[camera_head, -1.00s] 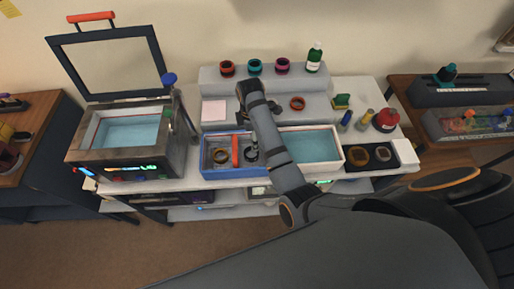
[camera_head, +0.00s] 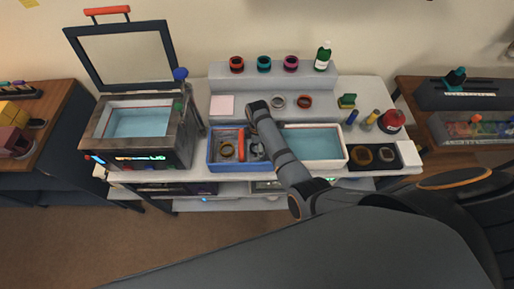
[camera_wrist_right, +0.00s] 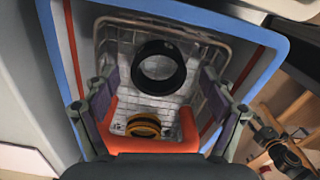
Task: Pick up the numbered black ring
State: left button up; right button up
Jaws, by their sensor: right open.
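A black ring (camera_wrist_right: 158,68) lies in the wire basket inside the blue tray; in the head view the tray (camera_head: 209,160) stands at the table's front. Numbers on the ring cannot be read. A brass-coloured ring (camera_wrist_right: 143,126) lies in the same basket, partly behind the orange bar (camera_wrist_right: 103,140); it also shows in the head view (camera_head: 227,150). My right gripper (camera_wrist_right: 160,108) is open and empty above the basket, its fingers apart to either side, with the black ring between and beyond them. In the head view my right arm partly covers the basket's right side. My left gripper is out of view.
A white-rimmed basin (camera_head: 315,143) of blue liquid adjoins the tray on the right. A black tray (camera_head: 373,167) with two rings lies beyond it. A tiered grey stand (camera_head: 252,84) with rings and a green bottle (camera_head: 323,56) is behind. An open-lidded tank (camera_head: 140,122) stands left.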

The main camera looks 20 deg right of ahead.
jog(key=shift+w+f, duration=0.15)
jog(key=shift+f, duration=0.2)
jog(key=shift+r, duration=0.1)
jog(key=c, duration=1.2)
